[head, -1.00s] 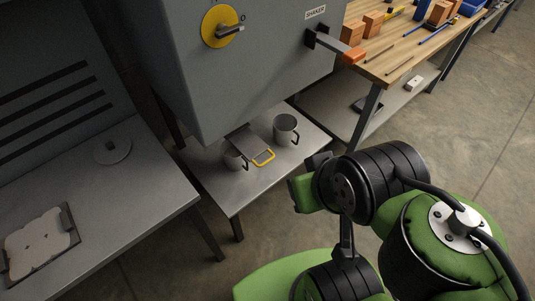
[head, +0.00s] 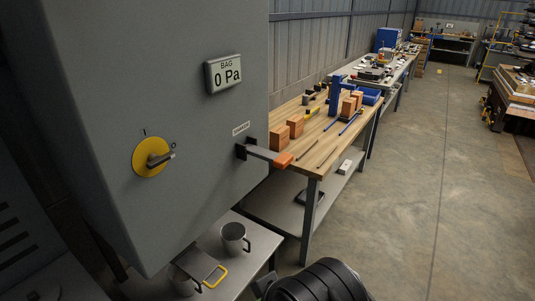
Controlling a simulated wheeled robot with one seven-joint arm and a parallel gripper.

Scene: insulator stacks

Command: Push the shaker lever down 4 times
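The shaker lever (head: 265,153) sticks out from the right side of the grey cabinet (head: 180,70), below the small SHAKER label (head: 241,128). It has a dark arm and an orange end grip (head: 284,160), and it stands roughly level. Part of my dark arm shows at the bottom edge of the head view, below and apart from the lever. My gripper's fingertips are not in view.
A yellow rotary switch (head: 152,157) and a BAG display reading 0 Pa (head: 223,73) are on the cabinet. A wooden workbench (head: 305,152) stands behind the lever.

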